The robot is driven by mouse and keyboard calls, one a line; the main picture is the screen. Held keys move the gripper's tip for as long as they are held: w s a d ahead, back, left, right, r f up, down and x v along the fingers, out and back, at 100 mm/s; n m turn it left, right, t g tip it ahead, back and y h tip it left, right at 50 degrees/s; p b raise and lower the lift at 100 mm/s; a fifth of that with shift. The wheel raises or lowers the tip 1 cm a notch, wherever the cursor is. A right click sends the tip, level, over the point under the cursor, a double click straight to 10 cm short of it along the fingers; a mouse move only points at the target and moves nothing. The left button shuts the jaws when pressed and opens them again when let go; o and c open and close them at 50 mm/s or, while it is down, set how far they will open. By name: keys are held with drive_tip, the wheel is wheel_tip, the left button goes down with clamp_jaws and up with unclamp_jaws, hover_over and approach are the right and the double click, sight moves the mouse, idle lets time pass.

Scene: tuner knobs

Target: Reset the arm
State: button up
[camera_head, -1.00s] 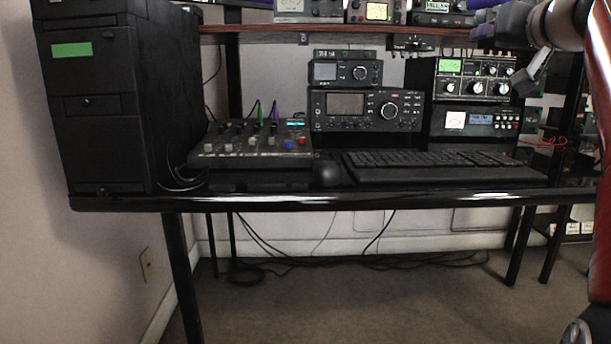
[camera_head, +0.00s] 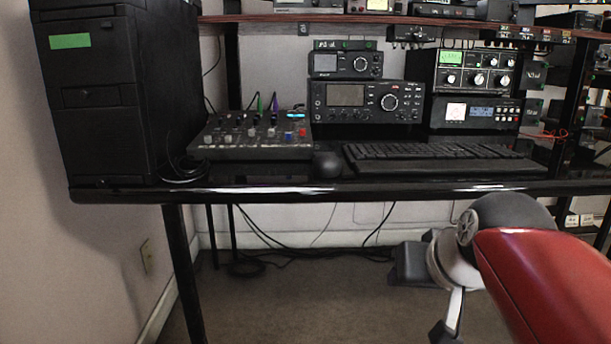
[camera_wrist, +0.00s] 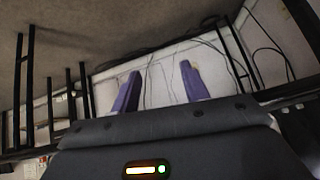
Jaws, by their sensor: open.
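My arm, with its red link (camera_head: 550,280), is at the lower right of the head view. It is folded low, in front of the desk and below its top. My gripper (camera_wrist: 160,72) shows in the wrist view as two purple fingers spread well apart. It is open, with nothing between the fingers. The fingers point toward the pale wall and cables under the desk. In the head view the fingers cannot be made out. The tuner (camera_head: 477,72) with several knobs and a green display stands on the equipment stack at the right of the desk, clear of my arm.
The black desk (camera_head: 250,193) has a glossy front edge above my gripper. A keyboard (camera_head: 435,158), mouse (camera_head: 327,164), mixer (camera_head: 250,135), radio (camera_head: 366,106) and computer tower (camera_head: 98,100) stand on it. Cables (camera_head: 275,255) hang and lie below. Open floor (camera_head: 290,305) lies in front.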

drive_tip(key=s+f+g, duration=0.2)
drive_tip(key=s+f, duration=0.8)
drive_tip(key=f, duration=0.3)
wheel_tip(320, 180, up, 13)
drive_tip(key=p, duration=1.3)
drive_tip(key=shift+a+n+g+h, duration=0.3)
drive_tip(key=shift+a+n, duration=0.05)
drive_tip(key=shift+n, duration=0.05)
